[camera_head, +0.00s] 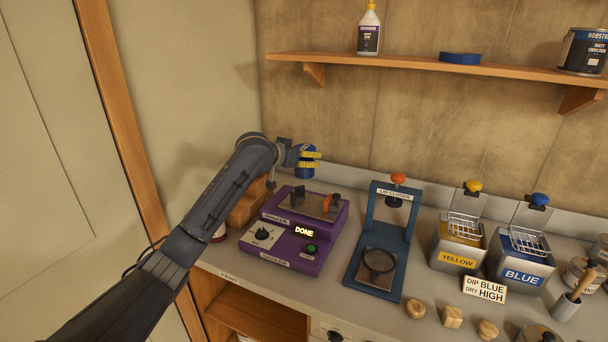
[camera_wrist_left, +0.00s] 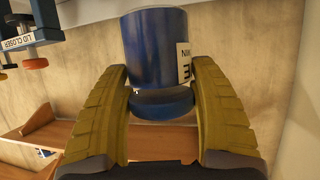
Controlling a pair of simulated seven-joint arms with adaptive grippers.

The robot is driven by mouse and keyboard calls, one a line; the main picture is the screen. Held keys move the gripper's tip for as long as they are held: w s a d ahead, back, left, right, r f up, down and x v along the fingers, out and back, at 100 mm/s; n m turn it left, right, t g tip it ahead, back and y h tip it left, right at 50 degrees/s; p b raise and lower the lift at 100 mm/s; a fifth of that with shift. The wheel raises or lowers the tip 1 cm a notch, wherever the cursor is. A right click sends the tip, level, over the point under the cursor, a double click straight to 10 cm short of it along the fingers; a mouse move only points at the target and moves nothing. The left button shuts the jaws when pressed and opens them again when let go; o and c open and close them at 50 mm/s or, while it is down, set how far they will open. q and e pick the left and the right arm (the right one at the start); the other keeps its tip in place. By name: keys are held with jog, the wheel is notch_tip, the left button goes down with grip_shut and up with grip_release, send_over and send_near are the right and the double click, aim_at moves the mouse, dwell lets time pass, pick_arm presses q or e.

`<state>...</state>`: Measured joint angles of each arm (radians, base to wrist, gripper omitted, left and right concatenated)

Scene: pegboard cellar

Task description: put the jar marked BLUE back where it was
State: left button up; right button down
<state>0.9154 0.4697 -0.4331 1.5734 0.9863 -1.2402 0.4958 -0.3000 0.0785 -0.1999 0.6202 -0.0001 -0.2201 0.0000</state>
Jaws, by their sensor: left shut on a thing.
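My left gripper (camera_head: 312,159) is shut on a blue jar (camera_head: 306,174), holding it in the air above and behind the purple shaker. In the left wrist view, the yellow fingers (camera_wrist_left: 163,112) close on either side of the jar (camera_wrist_left: 155,45) near its blue lid. Only the edge of its white label shows there, with part of a word ending in E. My right gripper is not in view.
Left of the shaker, a stepped wooden rack (camera_head: 243,210) is partly hidden by my arm. Right stand a blue lid closer (camera_head: 361,230), YELLOW (camera_head: 457,259) and BLUE (camera_head: 522,275) dip tanks, and a DIP BLUE, DRY HIGH sign (camera_head: 485,289). A wall shelf (camera_head: 420,64) runs above.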

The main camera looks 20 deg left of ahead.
pick_arm(q)
notch_tip(320, 180, up, 8)
jog(key=shift+r, duration=0.15)
jog(key=shift+d+f, duration=0.15)
jog(key=shift+f, duration=0.1)
jog(key=s+a+f+n+y, duration=0.15)
jog(key=a+n+y, duration=0.35)
jog(key=a, duration=0.8)
jog(key=s+a+n+y, duration=0.2)
jog(key=a+n+y, duration=0.25)
jog(key=a, duration=0.75)
jog(key=shift+g+y, duration=0.5)
jog(key=shift+y, duration=0.05)
notch_tip(320, 180, down, 20)
jog(key=shift+s+a+r, duration=0.1)
jog(key=shift+s+a, duration=0.05)
jog(key=o, duration=1)
jog(key=shift+f, duration=0.25)
jog(key=o, duration=0.5)
